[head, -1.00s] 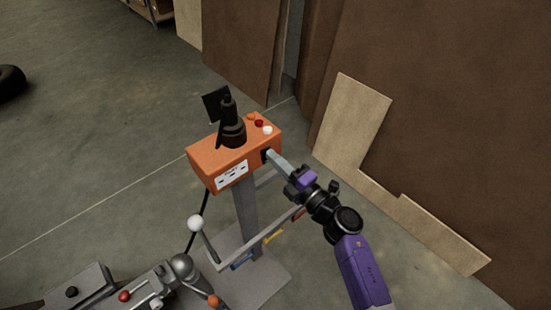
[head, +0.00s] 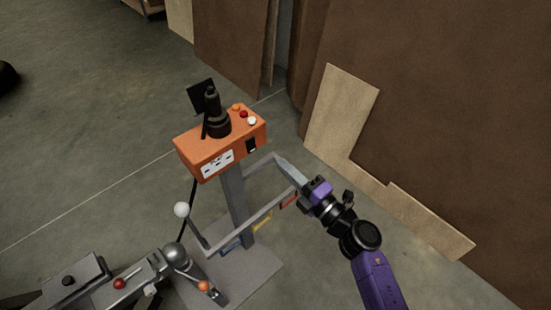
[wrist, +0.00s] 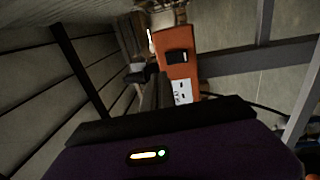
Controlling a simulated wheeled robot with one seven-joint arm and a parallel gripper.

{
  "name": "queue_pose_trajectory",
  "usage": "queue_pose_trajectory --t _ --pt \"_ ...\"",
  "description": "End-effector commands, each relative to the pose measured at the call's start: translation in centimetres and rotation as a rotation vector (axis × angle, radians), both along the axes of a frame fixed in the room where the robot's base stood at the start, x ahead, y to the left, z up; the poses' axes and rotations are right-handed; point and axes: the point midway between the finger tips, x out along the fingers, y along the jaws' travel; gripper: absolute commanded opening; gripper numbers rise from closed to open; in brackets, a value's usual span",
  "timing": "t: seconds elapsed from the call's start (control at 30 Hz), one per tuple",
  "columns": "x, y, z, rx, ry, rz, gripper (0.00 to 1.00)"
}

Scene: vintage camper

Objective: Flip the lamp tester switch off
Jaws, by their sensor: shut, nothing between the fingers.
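The lamp tester is an orange box (head: 205,152) on a grey post, with a black socket piece, a white label and coloured lamps on top. Its black rocker switch (head: 251,145) is on the front face near the right end. The switch also shows in the wrist view (wrist: 178,57) on the orange face, above the white panel. I cannot tell clearly which way the rocker is tilted. My gripper (head: 283,163) is shut and empty. Its grey fingertips are below and right of the switch, apart from the box.
A grey bar frame (head: 250,218) with a white knob (head: 181,210) stands around the post. Grey machinery (head: 130,278) is at the lower left. Brown and tan boards (head: 340,115) lean behind on the right. Open floor lies left.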

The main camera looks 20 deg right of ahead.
Motion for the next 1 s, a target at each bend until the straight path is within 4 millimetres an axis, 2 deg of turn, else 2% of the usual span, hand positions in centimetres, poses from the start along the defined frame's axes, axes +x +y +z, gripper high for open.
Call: queue_pose_trajectory --t 0.1,0.3,0.93,1.0 --pt "-1.8 -0.5 0.2 -0.001 0.001 0.001 0.00" --pt "-3.0 -1.0 0.4 -0.001 0.000 0.001 0.00" --pt "-3.0 -1.2 0.4 0.017 0.004 -0.008 0.00" --pt "-2.8 -1.7 1.1 0.060 -0.002 -0.023 0.00"
